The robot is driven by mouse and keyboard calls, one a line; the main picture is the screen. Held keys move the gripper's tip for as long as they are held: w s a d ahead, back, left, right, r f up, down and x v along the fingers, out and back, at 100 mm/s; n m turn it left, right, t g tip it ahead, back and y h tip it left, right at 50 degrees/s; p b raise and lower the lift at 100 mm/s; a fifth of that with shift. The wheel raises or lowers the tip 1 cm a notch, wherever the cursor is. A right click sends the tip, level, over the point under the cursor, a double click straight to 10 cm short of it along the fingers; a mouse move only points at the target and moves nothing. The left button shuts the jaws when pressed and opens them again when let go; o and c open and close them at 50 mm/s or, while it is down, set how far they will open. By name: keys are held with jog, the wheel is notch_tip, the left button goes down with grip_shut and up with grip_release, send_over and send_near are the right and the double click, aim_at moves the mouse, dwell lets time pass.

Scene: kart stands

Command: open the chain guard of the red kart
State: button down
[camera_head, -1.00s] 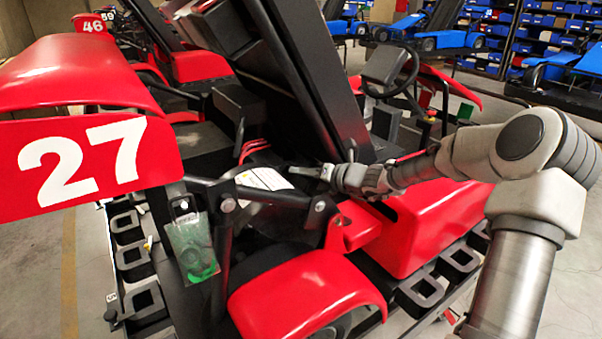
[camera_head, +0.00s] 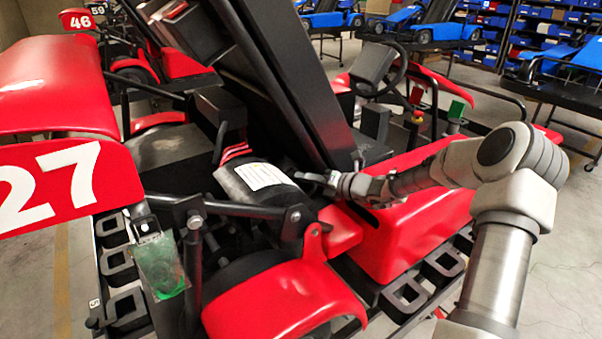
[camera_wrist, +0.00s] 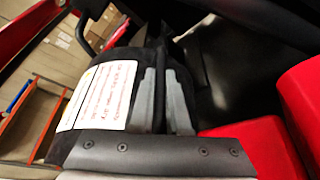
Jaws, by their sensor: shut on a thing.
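The red kart with number 27 (camera_head: 62,185) fills the left and middle of the head view. Its chain guard appears to be the black curved cover with a white label (camera_head: 262,176), low behind the seat back. In the wrist view the cover's label (camera_wrist: 103,93) lies just left of the fingers. My gripper (camera_head: 318,179) reaches in from the right to the cover's right end. In the wrist view my gripper (camera_wrist: 162,100) has its two grey fingers close together, with a thin black edge between them. The far end of the cover and any hinge are hidden.
The tall black seat back (camera_head: 285,85) rises just behind my gripper. A red side pod (camera_head: 415,225) lies below my forearm, and a red rear fender (camera_head: 285,300) stands in front. Blue karts and a bin shelf are far behind.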

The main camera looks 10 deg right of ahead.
jog(key=shift+w+d+f, duration=0.2)
jog(key=shift+d+f, duration=0.25)
jog(key=shift+d, duration=0.05)
jog(key=c, duration=0.9)
grip_release()
jog(key=b+v, duration=0.1)
jog(key=v, duration=1.6)
jog(key=shift+s+d+r, duration=0.1)
jog(key=shift+s+r, duration=0.05)
jog(key=shift+s, duration=0.05)
